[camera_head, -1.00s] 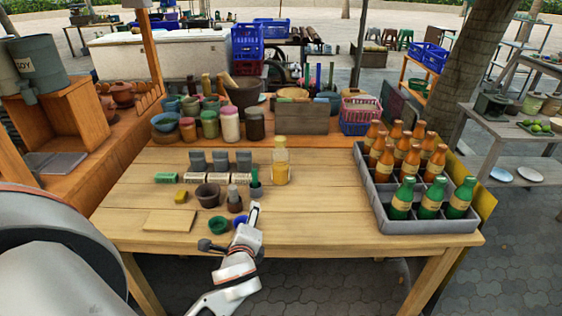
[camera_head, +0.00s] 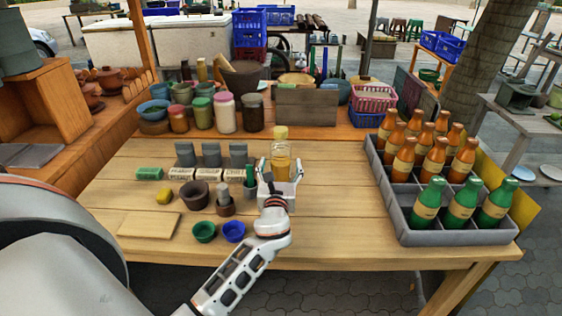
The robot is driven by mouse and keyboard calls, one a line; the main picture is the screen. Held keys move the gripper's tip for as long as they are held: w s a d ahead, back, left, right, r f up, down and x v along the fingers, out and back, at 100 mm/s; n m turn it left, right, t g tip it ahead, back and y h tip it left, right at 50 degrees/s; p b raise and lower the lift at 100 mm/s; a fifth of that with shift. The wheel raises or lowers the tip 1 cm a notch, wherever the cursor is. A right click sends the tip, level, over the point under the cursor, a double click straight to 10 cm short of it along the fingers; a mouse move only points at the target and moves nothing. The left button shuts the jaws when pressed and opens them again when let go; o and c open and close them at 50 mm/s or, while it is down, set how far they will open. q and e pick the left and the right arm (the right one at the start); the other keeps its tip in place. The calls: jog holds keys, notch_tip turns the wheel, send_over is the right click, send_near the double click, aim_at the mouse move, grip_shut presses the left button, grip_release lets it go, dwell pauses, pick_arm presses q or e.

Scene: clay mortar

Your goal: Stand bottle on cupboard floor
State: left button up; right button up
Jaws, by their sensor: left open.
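A clear bottle with yellow contents and a yellow cap (camera_head: 281,150) stands upright on the wooden table. My left gripper (camera_head: 280,172) is open, with one finger on each side of the bottle's lower part. I cannot tell whether the fingers touch it. An open-fronted wooden cupboard (camera_head: 64,92) is at the left on a side counter; its floor is only partly seen. My right gripper is not in view.
Grey blocks (camera_head: 211,155), small pots (camera_head: 194,194), and blue (camera_head: 234,231) and green cups (camera_head: 204,232) lie left of the gripper. Jars (camera_head: 224,113) stand behind. A grey crate (camera_head: 440,236) of orange and green bottles is at right. The table between bottle and crate is clear.

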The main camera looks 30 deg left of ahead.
aim_at(281, 157)
pick_arm(q)
jog(key=x, duration=0.5)
jog(key=shift+s+f, duration=0.1)
jog(key=shift+f, duration=0.05)
jog(key=c, duration=1.4)
jog(key=shift+c, duration=0.7)
